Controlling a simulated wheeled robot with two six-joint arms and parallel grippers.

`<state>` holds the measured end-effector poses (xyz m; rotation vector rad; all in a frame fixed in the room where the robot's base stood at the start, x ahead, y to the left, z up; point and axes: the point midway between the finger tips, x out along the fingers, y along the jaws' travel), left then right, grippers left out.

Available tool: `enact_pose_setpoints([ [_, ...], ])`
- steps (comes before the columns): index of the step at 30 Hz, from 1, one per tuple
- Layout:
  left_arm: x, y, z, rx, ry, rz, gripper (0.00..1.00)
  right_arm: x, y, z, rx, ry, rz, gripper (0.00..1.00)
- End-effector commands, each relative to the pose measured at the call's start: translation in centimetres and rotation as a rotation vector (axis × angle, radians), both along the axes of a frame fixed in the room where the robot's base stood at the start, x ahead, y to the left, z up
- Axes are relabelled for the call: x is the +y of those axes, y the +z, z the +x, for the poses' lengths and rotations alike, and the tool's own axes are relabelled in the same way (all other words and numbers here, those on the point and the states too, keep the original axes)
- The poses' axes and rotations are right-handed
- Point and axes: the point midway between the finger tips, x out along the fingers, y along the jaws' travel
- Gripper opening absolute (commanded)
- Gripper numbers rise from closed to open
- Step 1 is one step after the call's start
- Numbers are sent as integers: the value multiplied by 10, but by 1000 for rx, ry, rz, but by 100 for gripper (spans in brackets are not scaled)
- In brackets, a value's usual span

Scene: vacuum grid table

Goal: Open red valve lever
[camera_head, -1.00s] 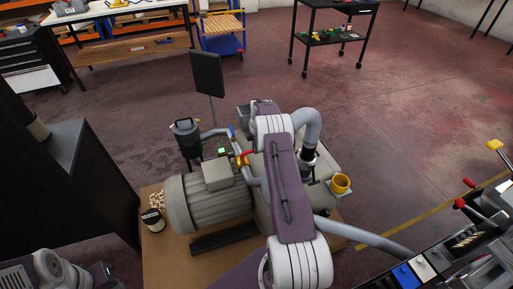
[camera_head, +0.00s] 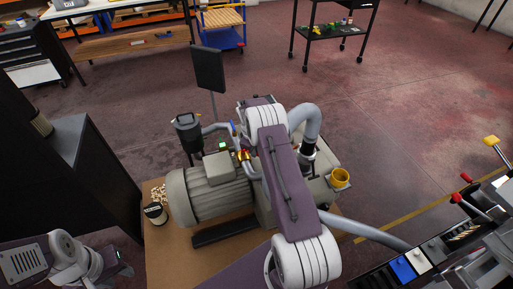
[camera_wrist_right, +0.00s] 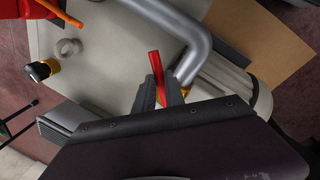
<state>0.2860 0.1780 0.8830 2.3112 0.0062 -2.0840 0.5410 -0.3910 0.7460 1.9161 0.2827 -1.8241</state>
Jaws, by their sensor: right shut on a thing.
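The red valve lever (camera_wrist_right: 155,66) stands up between the fingers of my right gripper (camera_wrist_right: 160,92) in the right wrist view. The fingers are shut on it, and its brass valve body (camera_wrist_right: 186,94) shows just to the right beside a grey pipe. In the head view the brass valve (camera_head: 244,155) sits at the pump's pipework, and the lever is mostly covered by my right arm. My left arm is at the lower left, away from the pump; its gripper (camera_head: 122,268) is partly seen, too small and dark to read.
The pump's grey motor (camera_head: 207,191) rests on a wooden board (camera_head: 165,250). A grey hose (camera_head: 306,124), a blue handle (camera_head: 233,129) and a yellow cup (camera_head: 340,177) are near the valve. A black cabinet (camera_head: 85,160) stands left; a control console (camera_head: 420,265) is lower right.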

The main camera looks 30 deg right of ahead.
Motion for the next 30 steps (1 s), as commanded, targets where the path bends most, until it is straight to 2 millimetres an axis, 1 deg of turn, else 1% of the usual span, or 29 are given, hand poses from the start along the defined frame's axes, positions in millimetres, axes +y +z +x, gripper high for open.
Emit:
enact_pose_setpoints([
  [9, 0, -4, 0, 0, 0, 0, 36, 18, -1, -5, 2, -283, 0, 0],
  [15, 0, -7, 0, 0, 0, 0, 36, 27, -1, -5, 1, -429, 0, 0],
  [21, 0, -9, 0, 0, 0, 0, 36, 33, -1, -5, 2, -535, 1, 0],
  [30, 0, -10, 0, 0, 0, 0, 36, 38, -1, -4, 2, -606, 1, 0],
])
